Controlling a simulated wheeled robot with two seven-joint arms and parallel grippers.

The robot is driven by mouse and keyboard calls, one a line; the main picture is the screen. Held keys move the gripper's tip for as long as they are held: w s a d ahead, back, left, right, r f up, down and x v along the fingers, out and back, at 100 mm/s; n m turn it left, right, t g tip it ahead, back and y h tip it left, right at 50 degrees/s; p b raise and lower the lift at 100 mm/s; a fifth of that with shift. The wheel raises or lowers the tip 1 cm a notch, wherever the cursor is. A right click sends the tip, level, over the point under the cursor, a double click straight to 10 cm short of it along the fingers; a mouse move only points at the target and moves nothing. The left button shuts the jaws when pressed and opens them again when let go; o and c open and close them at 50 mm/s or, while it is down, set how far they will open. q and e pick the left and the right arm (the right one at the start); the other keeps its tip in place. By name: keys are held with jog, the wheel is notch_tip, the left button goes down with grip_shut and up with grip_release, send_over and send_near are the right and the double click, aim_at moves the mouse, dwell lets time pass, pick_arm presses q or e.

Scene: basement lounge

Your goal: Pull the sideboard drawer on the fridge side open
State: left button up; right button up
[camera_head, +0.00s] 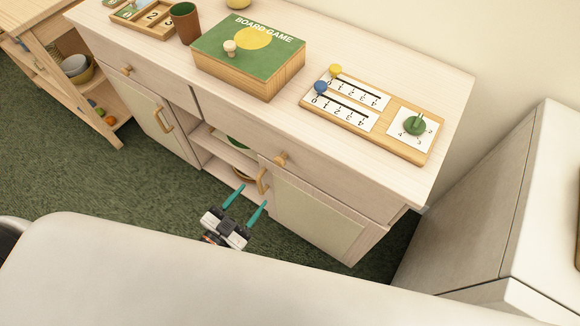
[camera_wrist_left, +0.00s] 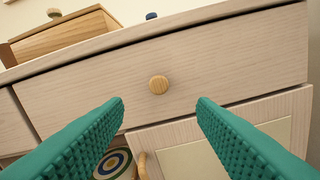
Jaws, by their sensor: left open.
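The pale wood sideboard (camera_head: 440,108) stands in front of me. Its right drawer (camera_head: 320,172), on the side of the white fridge (camera_head: 478,215), looks shut. The drawer has a round wooden knob (camera_head: 281,158). In the left wrist view the knob (camera_wrist_left: 159,85) sits ahead of my left gripper (camera_wrist_left: 161,103), between the lines of its two green fingers and apart from them. In the head view my left gripper (camera_head: 248,199) is open and empty, in front of the sideboard and below the knob. My right gripper is not in view.
A board game box (camera_head: 275,85), a brown cup (camera_head: 185,22) and a wooden score board (camera_head: 385,140) stand on the sideboard top. A cabinet door with a handle (camera_head: 262,181) is under the drawer. A wooden shelf unit (camera_head: 115,85) stands at the left.

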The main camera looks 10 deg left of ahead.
aim_at(278, 164)
pick_arm(q)
jog(key=x, duration=1.1)
jog(key=shift+w+f, duration=0.1)
jog(key=shift+w, duration=0.3)
jog(key=shift+c, duration=0.2)
grip_shut()
